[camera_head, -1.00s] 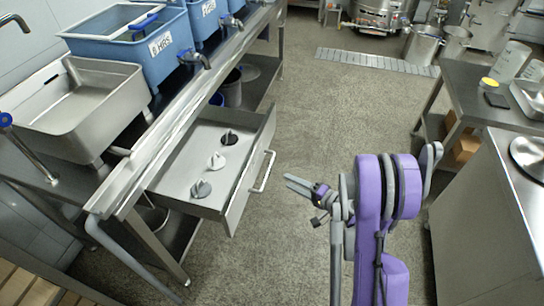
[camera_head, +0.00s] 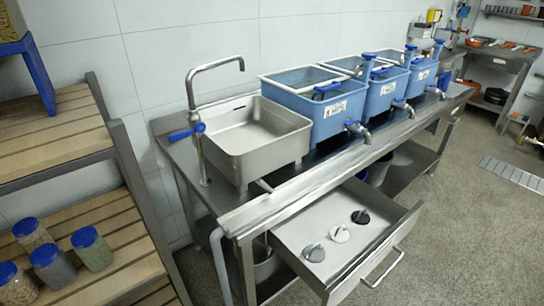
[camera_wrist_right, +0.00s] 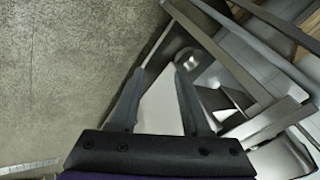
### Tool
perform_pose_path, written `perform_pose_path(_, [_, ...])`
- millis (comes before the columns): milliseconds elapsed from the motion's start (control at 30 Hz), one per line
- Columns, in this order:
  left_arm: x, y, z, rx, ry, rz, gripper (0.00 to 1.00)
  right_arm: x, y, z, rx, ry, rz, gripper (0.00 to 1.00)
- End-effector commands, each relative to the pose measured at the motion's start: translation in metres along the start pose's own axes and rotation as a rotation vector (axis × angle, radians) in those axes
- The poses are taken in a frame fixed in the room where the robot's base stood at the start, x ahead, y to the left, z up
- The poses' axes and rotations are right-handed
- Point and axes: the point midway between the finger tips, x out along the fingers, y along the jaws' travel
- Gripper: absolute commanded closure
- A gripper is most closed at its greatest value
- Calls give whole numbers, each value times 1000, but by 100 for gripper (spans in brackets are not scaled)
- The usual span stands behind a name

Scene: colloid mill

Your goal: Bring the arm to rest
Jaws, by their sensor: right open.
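My right gripper (camera_wrist_right: 160,72) shows in the right wrist view with its two dark fingers apart and nothing between them. Grey floor (camera_wrist_right: 70,80) fills the left of that view, and metal furniture parts lie beyond the fingers and to the right. Neither of my arms shows in the head view. My left gripper is in neither current view.
In the head view an open drawer (camera_head: 331,278) holding several knobs (camera_head: 340,233) juts out under a steel bench. A sink (camera_head: 245,140) and blue tanks (camera_head: 312,105) stand on the bench. A slatted shelf (camera_head: 60,125) with jars stands left.

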Motion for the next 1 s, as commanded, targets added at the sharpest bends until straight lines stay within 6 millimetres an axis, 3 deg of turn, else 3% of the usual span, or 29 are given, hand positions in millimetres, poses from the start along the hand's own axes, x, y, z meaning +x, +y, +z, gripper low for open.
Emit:
perform_pose_path(33, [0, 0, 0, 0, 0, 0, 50, -8, -4, 16, -65, -19, 38, 53])
perform_pose_path(200, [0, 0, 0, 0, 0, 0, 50, -31, -2, 48, -248, -49, 164, 53])
perform_pose_path(467, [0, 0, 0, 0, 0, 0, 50, -59, 9, 76, -474, -55, 299, 53])
perform_pose_path(767, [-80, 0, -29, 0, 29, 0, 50, -132, -27, 50, -478, -24, 298, 53])
perform_pose_path(1000, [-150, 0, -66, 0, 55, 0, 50, -194, -64, 19, -481, 0, 291, 53])
